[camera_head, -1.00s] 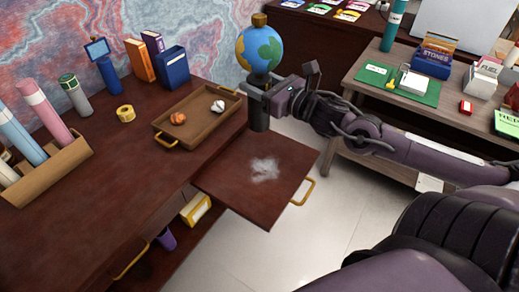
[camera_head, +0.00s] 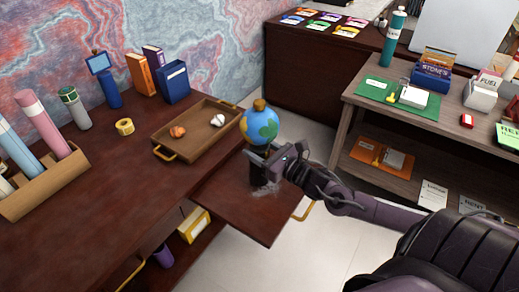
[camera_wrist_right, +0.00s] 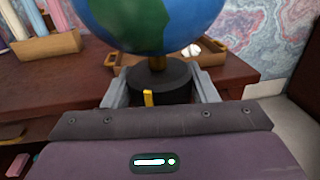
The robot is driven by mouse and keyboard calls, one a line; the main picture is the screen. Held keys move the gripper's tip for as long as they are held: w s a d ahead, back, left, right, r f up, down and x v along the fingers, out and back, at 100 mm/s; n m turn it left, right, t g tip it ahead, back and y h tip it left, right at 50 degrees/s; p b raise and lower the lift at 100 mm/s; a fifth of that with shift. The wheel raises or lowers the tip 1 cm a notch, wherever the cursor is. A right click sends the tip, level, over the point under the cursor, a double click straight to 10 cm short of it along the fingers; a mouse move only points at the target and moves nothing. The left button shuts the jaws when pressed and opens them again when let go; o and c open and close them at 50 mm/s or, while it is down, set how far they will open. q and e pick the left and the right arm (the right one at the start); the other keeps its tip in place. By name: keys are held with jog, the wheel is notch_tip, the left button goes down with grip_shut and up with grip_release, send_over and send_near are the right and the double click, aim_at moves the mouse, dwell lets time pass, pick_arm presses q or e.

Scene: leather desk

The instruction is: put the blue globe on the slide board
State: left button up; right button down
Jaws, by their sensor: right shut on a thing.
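The blue globe (camera_head: 259,124) has green land patches, a brown knob on top and a dark round base. It is upright over the slide board (camera_head: 222,195), a dark brown board pulled out from the desk with a brass handle and a pale smudge. My right gripper (camera_head: 262,158) is shut on the globe's dark base. In the right wrist view, the globe (camera_wrist_right: 155,20) rises above the base, which sits between the two grey fingers (camera_wrist_right: 158,90). I cannot tell whether the base touches the board. My left gripper is not in view.
A wooden tray (camera_head: 181,145) with two small items lies on the desk just left of the globe. Books, a tape roll (camera_head: 124,127) and a tube holder (camera_head: 45,184) stand further left. A side table (camera_head: 455,122) is at the right.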

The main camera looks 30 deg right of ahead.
dwell(0.3)
jog(key=c, duration=0.6)
grip_release()
jog(key=shift+f, duration=0.15)
jog(key=shift+s, duration=0.1)
jog(key=shift+s+d, duration=0.1)
jog(key=shift+s, duration=0.25)
jog(key=p+v, duration=0.1)
jog(key=v, duration=1)
